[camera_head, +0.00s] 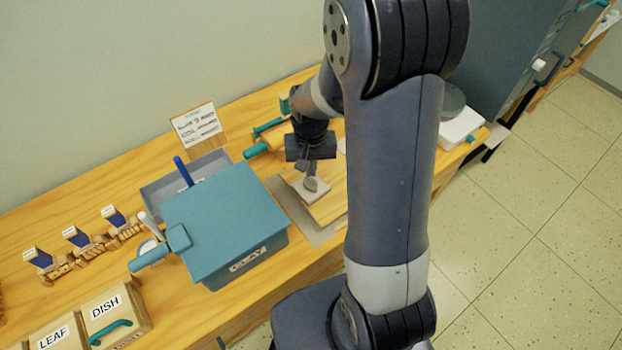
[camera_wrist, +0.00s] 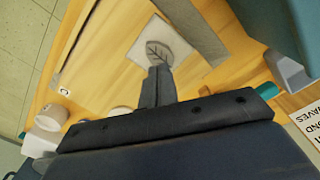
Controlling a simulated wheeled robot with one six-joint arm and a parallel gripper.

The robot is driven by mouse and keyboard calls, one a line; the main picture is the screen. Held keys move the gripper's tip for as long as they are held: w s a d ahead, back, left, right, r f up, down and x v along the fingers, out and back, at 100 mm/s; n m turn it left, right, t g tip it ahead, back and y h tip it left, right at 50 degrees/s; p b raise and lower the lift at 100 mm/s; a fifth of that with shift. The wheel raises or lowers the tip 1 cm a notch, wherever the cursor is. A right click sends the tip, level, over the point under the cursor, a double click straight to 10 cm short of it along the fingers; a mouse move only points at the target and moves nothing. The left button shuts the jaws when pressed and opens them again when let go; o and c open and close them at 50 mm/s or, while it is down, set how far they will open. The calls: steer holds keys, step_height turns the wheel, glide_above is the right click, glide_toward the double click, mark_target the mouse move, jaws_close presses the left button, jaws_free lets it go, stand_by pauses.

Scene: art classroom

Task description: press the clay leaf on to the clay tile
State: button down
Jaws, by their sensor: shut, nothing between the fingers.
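The grey clay leaf (camera_head: 311,185) lies on the pale square clay tile (camera_head: 296,191) on a wooden board. In the wrist view the leaf (camera_wrist: 159,52) shows its veins and lies near the middle of the tile (camera_wrist: 183,49). My gripper (camera_head: 310,172) points down over the tile. Its fingers (camera_wrist: 158,72) are shut with nothing between them, and their tips are at the near edge of the leaf. I cannot tell whether they touch it. The fingers hide part of the tile.
A teal-lidded box (camera_head: 225,220) stands left of the board, with a grey tray (camera_head: 160,195) behind it. A rolling pin with teal handles (camera_head: 256,151) lies behind my gripper. A small sign (camera_head: 198,127) stands at the wall. LEAF and DISH boxes (camera_head: 103,308) are front left.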

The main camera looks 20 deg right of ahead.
mark_target(310, 183)
step_height(310, 183, up, 5)
steer(key=p, duration=0.3)
steer(key=shift+r+p, duration=0.2)
steer(key=shift+p, duration=0.1)
step_height(310, 183, down, 9)
steer(key=b, duration=0.7)
steer(key=shift+f, duration=0.15)
steer(key=shift+r, duration=0.25)
